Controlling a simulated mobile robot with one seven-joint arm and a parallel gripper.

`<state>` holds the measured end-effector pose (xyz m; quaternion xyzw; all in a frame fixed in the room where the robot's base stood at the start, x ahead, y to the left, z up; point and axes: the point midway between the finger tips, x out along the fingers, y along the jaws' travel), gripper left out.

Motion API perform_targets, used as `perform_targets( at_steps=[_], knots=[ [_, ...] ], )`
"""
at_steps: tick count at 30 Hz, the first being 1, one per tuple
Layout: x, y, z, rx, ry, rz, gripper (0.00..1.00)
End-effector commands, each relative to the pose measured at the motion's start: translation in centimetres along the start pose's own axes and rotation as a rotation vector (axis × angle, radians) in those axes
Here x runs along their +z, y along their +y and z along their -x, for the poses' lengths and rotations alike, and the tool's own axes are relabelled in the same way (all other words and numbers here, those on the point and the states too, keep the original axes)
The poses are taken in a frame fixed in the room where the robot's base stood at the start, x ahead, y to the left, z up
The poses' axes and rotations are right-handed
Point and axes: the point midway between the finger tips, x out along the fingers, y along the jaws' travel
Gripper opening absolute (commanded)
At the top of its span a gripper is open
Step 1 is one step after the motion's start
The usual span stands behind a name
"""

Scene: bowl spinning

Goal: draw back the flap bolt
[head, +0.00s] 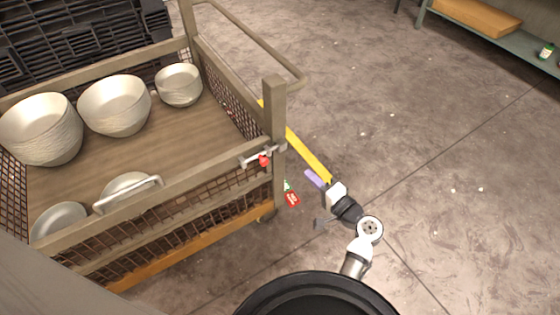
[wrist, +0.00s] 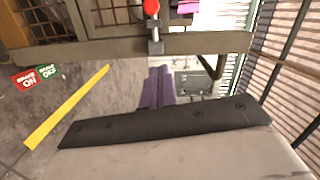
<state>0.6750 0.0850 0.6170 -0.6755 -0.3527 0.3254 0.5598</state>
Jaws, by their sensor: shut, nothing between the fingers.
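The flap bolt (head: 257,158) is a grey bar with a red knob (head: 264,160) at the corner post of the mesh-sided cart. In the wrist view the red knob (wrist: 151,7) is at the top edge, above the grey metal of the bolt (wrist: 156,45). My gripper (head: 313,178), with purple fingers, is right of and a little below the bolt in the head view, apart from it. Its fingers (wrist: 157,82) are together and empty in the wrist view, below the bolt. Whether the bolt is fully home cannot be told.
The cart (head: 190,208) holds several stacks of pale bowls (head: 42,128). Its post (head: 274,130) and top rails stand close to my gripper. Red and green tags (head: 292,199) show beside the cart. A yellow strip (head: 308,154) crosses the floor. The floor at right is mostly clear.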

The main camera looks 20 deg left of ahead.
Motion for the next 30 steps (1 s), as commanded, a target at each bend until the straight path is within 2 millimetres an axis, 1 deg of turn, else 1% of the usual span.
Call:
perform_targets(
  at_steps=[10, 14, 17, 20, 27, 30],
  knots=[
    [0.1, 0.1, 0.2, -0.008, 0.0, -0.012, 0.0],
    [0.1, 0.0, -0.3, -0.008, -0.001, -0.012, 0.0],
    [0.1, -0.1, -1.5, -0.009, -0.003, -0.012, 0.0],
    [0.1, -0.2, -3.3, -0.01, -0.004, -0.012, 0.0],
    [0.1, -0.2, -8.6, -0.009, -0.004, -0.011, 0.0],
    [0.4, -0.2, -10.3, -0.007, -0.004, -0.011, 0.0]
  ],
)
